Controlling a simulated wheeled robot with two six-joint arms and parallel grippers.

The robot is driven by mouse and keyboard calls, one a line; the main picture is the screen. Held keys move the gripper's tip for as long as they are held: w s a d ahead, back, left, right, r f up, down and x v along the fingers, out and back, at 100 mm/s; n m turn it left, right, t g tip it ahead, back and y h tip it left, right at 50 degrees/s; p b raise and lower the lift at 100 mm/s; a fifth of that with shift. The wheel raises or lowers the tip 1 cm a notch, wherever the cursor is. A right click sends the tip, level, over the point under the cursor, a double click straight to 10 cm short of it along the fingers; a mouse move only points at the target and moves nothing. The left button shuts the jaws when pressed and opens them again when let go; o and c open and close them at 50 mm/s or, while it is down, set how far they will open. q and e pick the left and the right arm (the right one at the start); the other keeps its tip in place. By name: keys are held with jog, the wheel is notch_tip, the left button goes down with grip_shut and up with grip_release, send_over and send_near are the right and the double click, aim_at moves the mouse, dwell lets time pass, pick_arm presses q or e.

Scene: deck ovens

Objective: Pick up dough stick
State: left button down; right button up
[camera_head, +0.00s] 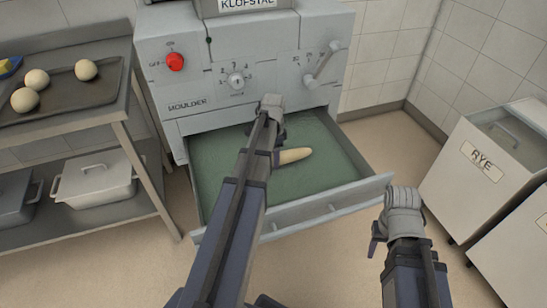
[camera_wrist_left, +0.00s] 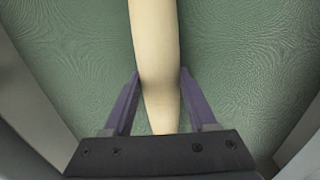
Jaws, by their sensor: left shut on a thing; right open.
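The pale dough stick (camera_head: 294,156) lies in the open drawer (camera_head: 340,157) of the moulder, on its green lining. My left gripper (camera_head: 274,158) reaches into the drawer at the left end of the stick, and my arm hides part of it. In the left wrist view the dough stick (camera_wrist_left: 155,40) runs up the picture between the two purple fingers of my left gripper (camera_wrist_left: 160,88), which are shut on it. The green lining shows close behind it. My right gripper (camera_head: 378,232) is open and empty, in front of the drawer's right side.
The grey moulder (camera_head: 215,95) stands behind the drawer. At left, a shelf rack holds a dark tray (camera_head: 70,98) with dough balls and a lidded white tub (camera_head: 95,180) below. A RYE bin (camera_head: 465,185) stands at right. Floor shows in front of the drawer.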

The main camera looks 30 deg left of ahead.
pick_arm(q)
notch_tip(320, 180, up, 9)
jog(key=p, duration=0.8)
